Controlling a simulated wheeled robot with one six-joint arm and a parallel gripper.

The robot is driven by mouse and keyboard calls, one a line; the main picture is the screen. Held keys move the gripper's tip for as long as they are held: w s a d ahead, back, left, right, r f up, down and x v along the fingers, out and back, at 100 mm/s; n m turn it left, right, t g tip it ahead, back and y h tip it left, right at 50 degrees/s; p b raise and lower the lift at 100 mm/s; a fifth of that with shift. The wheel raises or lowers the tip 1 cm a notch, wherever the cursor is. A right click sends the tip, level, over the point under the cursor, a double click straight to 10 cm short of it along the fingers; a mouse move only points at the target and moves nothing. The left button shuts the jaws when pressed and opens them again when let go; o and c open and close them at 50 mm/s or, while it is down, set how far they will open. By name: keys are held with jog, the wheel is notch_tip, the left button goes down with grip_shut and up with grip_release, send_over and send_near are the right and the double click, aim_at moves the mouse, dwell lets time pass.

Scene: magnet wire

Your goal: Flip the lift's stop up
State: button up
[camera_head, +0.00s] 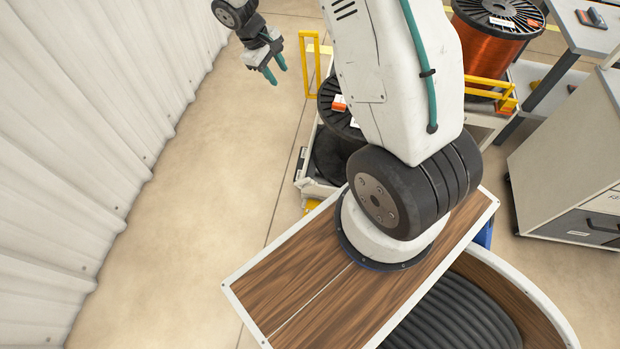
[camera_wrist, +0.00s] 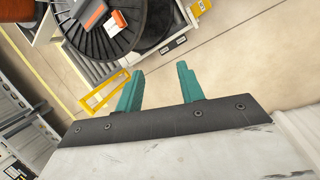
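The lift (camera_head: 307,180) is a low pale platform holding a black spool, partly hidden behind my arm. A yellow rectangular frame (camera_head: 309,34) stands upright at its far left end and looks like the stop, though I cannot confirm this. In the wrist view the yellow frame (camera_wrist: 103,86) lies just left of my left finger. My gripper (camera_head: 276,70) is in the air left of the frame, its teal fingers apart and empty. The wrist view also shows the gripper (camera_wrist: 160,72) open, with bare floor between the fingertips.
A black spool (camera_wrist: 103,38) with an orange-and-white label sits on the lift. A copper wire spool (camera_head: 486,45) and another yellow bracket (camera_head: 492,92) are at upper right. A grey cabinet (camera_head: 560,150) stands right. A corrugated wall (camera_head: 80,130) bounds the left; floor between is clear.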

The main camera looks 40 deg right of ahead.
notch_tip(320, 180, down, 21)
jog(key=d+n+g, duration=0.1)
jog(key=d+n, duration=0.1)
jog(key=n, duration=0.2)
send_near(311, 180)
jog(key=shift+w+d+f+g+y, duration=0.15)
jog(key=shift+d+f+g+y, duration=0.25)
jog(key=shift+d+f, duration=0.3)
jog(key=x, duration=0.6)
jog(key=shift+a+f, duration=0.1)
jog(key=shift+a, duration=0.05)
jog(key=shift+s+f, duration=0.25)
jog(key=shift+f, duration=0.4)
grip_shut()
